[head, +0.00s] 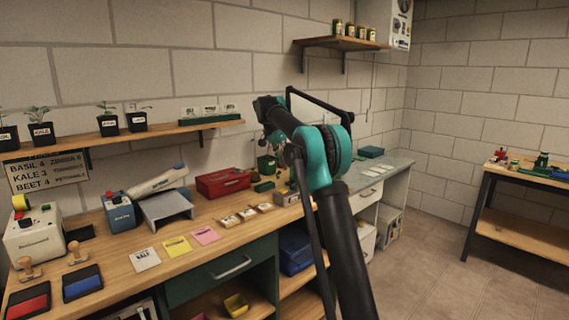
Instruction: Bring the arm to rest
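My arm, black with teal joint covers, rises from the bottom middle of the head view and bends at a teal joint. From there a dark link runs up and left to a blunt dark end in front of the wall. I cannot make out gripper fingers in this view, and nothing held shows. The arm stands in front of the right part of the wooden workbench (200,248) and hides some of it.
On the bench are a red box (223,182), a grey stand (166,207), coloured cards and stamp pads. Potted seedlings stand on the left wall shelf (165,134). Jars stand on the upper shelf (341,43). A side table (515,235) is at right, with open floor (425,265) before it.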

